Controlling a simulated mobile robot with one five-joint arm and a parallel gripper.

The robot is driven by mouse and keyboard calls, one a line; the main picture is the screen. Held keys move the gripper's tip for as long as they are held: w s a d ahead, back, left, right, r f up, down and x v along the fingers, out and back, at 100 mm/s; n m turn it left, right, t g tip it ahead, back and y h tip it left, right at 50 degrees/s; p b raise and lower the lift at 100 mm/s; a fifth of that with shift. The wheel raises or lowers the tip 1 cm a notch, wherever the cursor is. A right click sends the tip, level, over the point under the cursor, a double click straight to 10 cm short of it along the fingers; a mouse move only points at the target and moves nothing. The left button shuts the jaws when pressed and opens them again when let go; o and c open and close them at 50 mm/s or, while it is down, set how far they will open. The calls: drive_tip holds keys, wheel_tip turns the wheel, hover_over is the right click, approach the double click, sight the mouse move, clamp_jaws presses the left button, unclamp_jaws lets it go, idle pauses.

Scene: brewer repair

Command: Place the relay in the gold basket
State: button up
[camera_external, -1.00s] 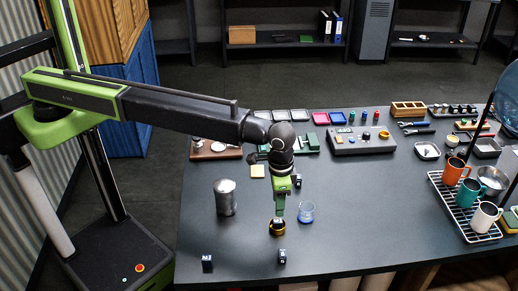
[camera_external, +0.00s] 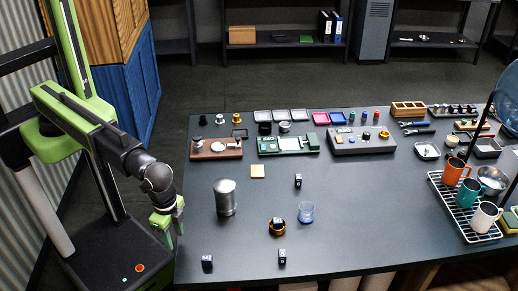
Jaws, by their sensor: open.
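The gold basket (camera_external: 277,232) is a small gold ring-shaped holder on the front middle of the dark table. A small black block with a pale mark, which looks like the relay (camera_external: 277,222), sits in it. Similar dark blocks stand on the table at the front left (camera_external: 207,262), just in front of the basket (camera_external: 282,257) and behind it (camera_external: 298,181). My gripper (camera_external: 167,232) is open and empty, pointing down to the left of the table, well apart from the basket.
A metal canister (camera_external: 226,197) stands left of the basket, and a blue-based glass cup (camera_external: 306,212) stands close on its right. A rack with mugs (camera_external: 468,203) stands at the right.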

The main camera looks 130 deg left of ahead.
drive_tip(key=s+d+m, duration=0.2)
drive_tip(key=s+m, duration=0.1)
drive_tip(key=s, duration=0.8)
drive_tip(key=shift+s+f+m, duration=0.25)
drive_tip(key=shift+s+m, duration=0.05)
drive_tip(key=shift+s, duration=0.05)
